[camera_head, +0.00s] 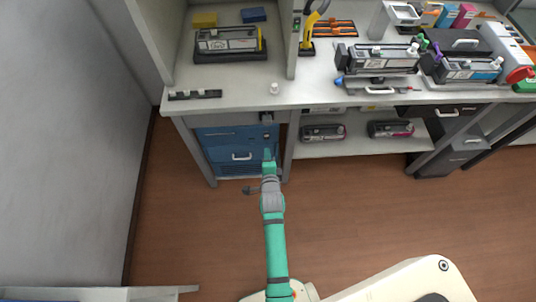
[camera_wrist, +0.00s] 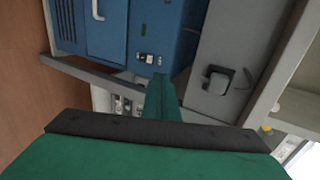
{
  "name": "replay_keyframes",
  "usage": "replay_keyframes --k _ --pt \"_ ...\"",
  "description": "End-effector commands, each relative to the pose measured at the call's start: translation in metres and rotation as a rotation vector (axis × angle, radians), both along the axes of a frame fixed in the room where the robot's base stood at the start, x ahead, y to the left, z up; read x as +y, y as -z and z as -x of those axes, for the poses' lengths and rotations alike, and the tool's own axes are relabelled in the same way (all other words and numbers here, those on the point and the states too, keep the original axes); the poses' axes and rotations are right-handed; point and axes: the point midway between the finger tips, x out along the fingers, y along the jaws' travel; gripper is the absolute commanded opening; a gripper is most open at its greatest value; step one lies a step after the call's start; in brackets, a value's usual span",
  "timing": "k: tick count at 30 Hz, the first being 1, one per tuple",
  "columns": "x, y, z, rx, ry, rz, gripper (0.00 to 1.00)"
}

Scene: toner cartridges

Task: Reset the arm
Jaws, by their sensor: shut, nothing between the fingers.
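My green arm reaches forward from my base to the front of a blue cabinet under the bench. My gripper (camera_head: 267,153) is at the arm's far end, in front of the right part of the blue cabinet (camera_head: 222,144). In the wrist view my gripper (camera_wrist: 160,98) shows as a narrow green shape with its fingers together and nothing between them. The blue cabinet (camera_wrist: 110,45) fills the upper part of that view. I cannot tell whether the fingertips touch anything.
The white bench (camera_head: 330,95) holds several toner cartridges and printers. A lower shelf (camera_head: 360,146) holds two cartridges (camera_head: 323,132) (camera_head: 390,128). A grey wall (camera_head: 65,140) stands at left. The brown floor (camera_head: 380,205) is open at right. A black fitting (camera_wrist: 217,80) is beside the cabinet.

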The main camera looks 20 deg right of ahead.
Motion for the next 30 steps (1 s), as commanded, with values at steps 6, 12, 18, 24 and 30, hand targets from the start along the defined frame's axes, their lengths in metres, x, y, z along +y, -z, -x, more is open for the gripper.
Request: replay_keyframes --k 6,12,18,24,30 --pt "-0.007 0.000 0.002 0.000 0.011 0.000 0.00" --pt "-0.004 0.001 0.003 0.002 0.005 0.006 0.00" --pt "0.017 0.004 0.040 0.028 -0.078 0.132 0.00" --pt "0.054 -0.005 0.109 0.059 -0.235 0.391 0.00" --pt "0.089 -0.028 0.175 0.075 -0.384 0.649 0.00"
